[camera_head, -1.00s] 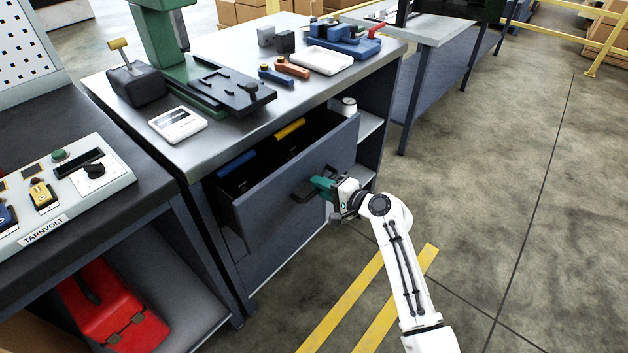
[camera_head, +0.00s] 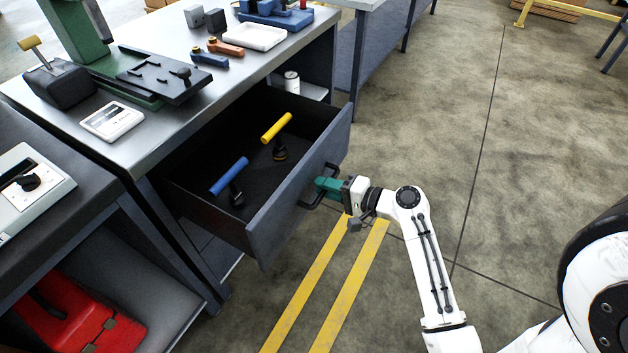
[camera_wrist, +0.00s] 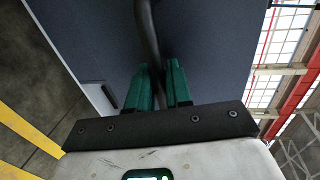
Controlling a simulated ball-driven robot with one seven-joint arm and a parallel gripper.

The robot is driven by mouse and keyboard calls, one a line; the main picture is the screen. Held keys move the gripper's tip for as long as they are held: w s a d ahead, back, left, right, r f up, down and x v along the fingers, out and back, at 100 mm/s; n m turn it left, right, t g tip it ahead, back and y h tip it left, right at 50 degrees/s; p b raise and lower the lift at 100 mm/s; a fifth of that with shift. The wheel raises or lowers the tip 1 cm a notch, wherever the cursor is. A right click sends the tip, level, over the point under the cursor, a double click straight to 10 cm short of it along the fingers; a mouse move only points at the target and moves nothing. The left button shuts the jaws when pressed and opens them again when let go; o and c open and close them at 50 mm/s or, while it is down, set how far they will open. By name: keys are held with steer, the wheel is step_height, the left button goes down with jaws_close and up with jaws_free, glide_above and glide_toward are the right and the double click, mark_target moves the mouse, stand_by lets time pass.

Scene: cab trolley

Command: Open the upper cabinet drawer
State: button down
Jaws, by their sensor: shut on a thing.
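The upper cabinet drawer (camera_head: 262,233) stands pulled well out of the grey cabinet under the metal worktop. Inside it lie a blue-handled tool (camera_head: 229,176) and a yellow-handled tool (camera_head: 277,128). My gripper (camera_head: 322,187) is at the drawer's front, with its green fingers shut on the dark bar handle (camera_head: 309,199). In the wrist view the green fingers (camera_wrist: 159,88) sit on either side of the handle bar (camera_wrist: 148,35), against the blue-grey drawer front (camera_wrist: 210,45). The fingertips are partly hidden by the handle.
A red case (camera_head: 75,320) lies on the shelf at lower left. A white can (camera_head: 291,82) stands on the side shelf. Floor with yellow stripes (camera_head: 345,285) is clear in front.

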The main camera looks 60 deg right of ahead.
steer(key=shift+s+f, duration=0.1)
steer(key=shift+s, duration=0.6)
steer(key=c, duration=1.2)
jaws_free()
steer(key=s, duration=0.3)
steer(key=s+r, duration=0.1)
steer(key=s, duration=0.3)
steer(key=s+r, duration=0.1)
steer(key=s, duration=0.2)
steer(key=shift+s+d+r, duration=0.1)
steer(key=shift+s+d, duration=0.1)
steer(key=shift+s, duration=0.05)
